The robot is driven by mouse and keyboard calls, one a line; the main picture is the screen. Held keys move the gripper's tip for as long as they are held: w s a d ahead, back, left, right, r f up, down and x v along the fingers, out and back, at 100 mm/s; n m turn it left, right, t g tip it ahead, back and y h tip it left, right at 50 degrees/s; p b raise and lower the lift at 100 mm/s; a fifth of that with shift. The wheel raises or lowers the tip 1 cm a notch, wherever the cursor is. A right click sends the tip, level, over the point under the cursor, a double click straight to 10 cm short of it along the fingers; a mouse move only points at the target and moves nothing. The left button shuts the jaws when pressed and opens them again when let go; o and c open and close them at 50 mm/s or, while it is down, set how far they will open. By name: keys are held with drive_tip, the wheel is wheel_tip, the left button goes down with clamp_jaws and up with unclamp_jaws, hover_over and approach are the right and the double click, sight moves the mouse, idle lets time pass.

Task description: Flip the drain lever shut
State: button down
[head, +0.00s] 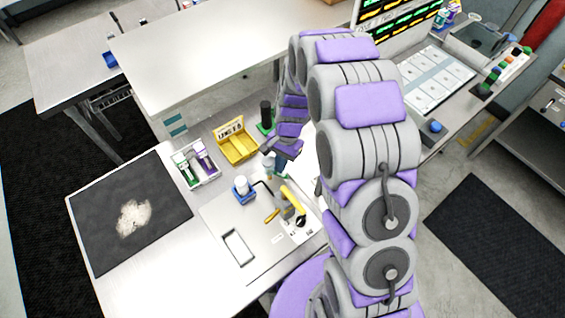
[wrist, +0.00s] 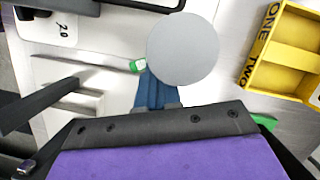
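In the head view a yellow-handled lever (head: 294,199) stands on the pale plate, right of a blue holder with a white round-topped piece. A smaller orange-yellow handle (head: 272,215) lies low just left of it. I cannot tell which is the drain lever, nor its position. My gripper (head: 272,163) is behind these handles, apart from them in the picture, close to a small pale cylinder. In the wrist view a grey disc (wrist: 183,50) is in front of my gripper, with a blue part below it. My fingertips are not clear, and neither handle is recognisable there.
The yellow box (head: 236,143) stands behind, left of my gripper; it also shows in the wrist view (wrist: 287,58). A white tray with small bottles (head: 196,163) is left of it. A dark mat (head: 112,215) lies far left. My arm hides the bench's right part.

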drive_tip(key=p+v, duration=0.1)
drive_tip(key=v, duration=1.6)
drive_tip(key=shift+p, duration=0.3)
drive_tip(key=shift+w+r, duration=0.1)
drive_tip(key=shift+w, duration=0.05)
